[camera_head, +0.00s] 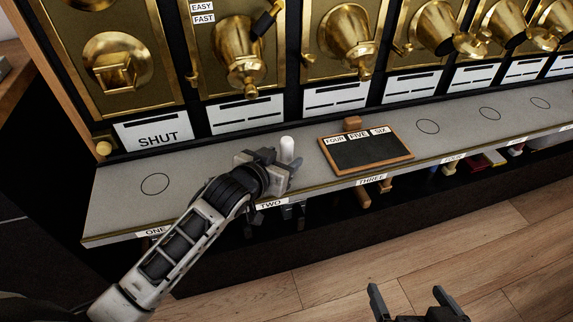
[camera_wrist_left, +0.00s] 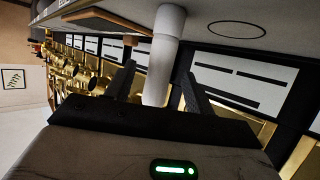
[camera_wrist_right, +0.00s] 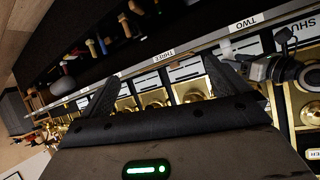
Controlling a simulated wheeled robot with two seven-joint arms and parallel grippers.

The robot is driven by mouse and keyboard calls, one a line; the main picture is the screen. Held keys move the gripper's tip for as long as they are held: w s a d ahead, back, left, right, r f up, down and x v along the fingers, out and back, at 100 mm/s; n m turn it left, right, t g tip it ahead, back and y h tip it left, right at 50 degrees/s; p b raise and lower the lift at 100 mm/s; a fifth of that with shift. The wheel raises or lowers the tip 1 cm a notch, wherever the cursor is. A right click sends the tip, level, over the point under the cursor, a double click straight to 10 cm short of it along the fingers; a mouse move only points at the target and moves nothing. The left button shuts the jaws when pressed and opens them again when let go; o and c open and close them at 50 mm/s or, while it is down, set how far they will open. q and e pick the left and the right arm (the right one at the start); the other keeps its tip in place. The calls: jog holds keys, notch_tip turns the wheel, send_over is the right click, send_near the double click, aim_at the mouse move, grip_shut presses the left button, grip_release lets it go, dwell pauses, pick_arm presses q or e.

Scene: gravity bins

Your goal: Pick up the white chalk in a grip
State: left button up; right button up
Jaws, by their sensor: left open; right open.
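The white chalk (camera_head: 287,150) stands upright on the grey ledge (camera_head: 215,178) near the label TWO. My left gripper (camera_head: 281,167) is at the chalk, low over the ledge's front edge. In the left wrist view the chalk (camera_wrist_left: 168,28) runs between the two open fingers (camera_wrist_left: 158,82), one on each side. I cannot tell whether either finger touches it. The chalk's foot is partly hidden by the gripper in the head view. My right gripper (camera_head: 408,291) is open and empty, over the wooden floor in front of the ledge.
A wood-framed slate (camera_head: 367,152) with FOUR, FIVE, SIX labels lies right of the chalk. Brass bin fronts (camera_head: 243,70) with white cards stand behind the ledge. Several tools hang under it. A drawn circle (camera_head: 155,184) at left is empty.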

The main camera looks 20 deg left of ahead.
aim_at(290, 140)
pick_arm(q)
jog(key=b+x, duration=0.1)
jog(key=x, duration=0.3)
jog(key=shift+w+d+f, duration=0.1)
jog(key=shift+w+f, duration=0.05)
jog(key=shift+w, duration=0.1)
jog(key=c, duration=1.2)
grip_shut()
pick_arm(e)
jog(key=shift+w+a+f, duration=0.1)
jog(key=shift+a+f, duration=0.1)
jog(key=shift+f, duration=0.4)
jog(key=shift+w+a+f, duration=0.1)
jog(key=shift+a+f, duration=0.05)
jog(key=shift+f, duration=0.45)
pick_arm(q)
jog(key=shift+r, duration=0.35)
notch_tip(290, 140, up, 3)
jog(key=shift+s+r+p, duration=0.15)
jog(key=shift+r+p, duration=0.1)
jog(key=shift+p, duration=0.55)
jog(key=w+a+r+p+v, duration=0.1)
jog(key=r+p+v, duration=0.2)
jog(key=v, duration=1.3)
jog(key=shift+w, duration=0.15)
pick_arm(e)
jog(key=r, duration=0.2)
jog(key=d+r, duration=0.1)
jog(key=r, duration=0.2)
jog(key=shift+s, duration=0.1)
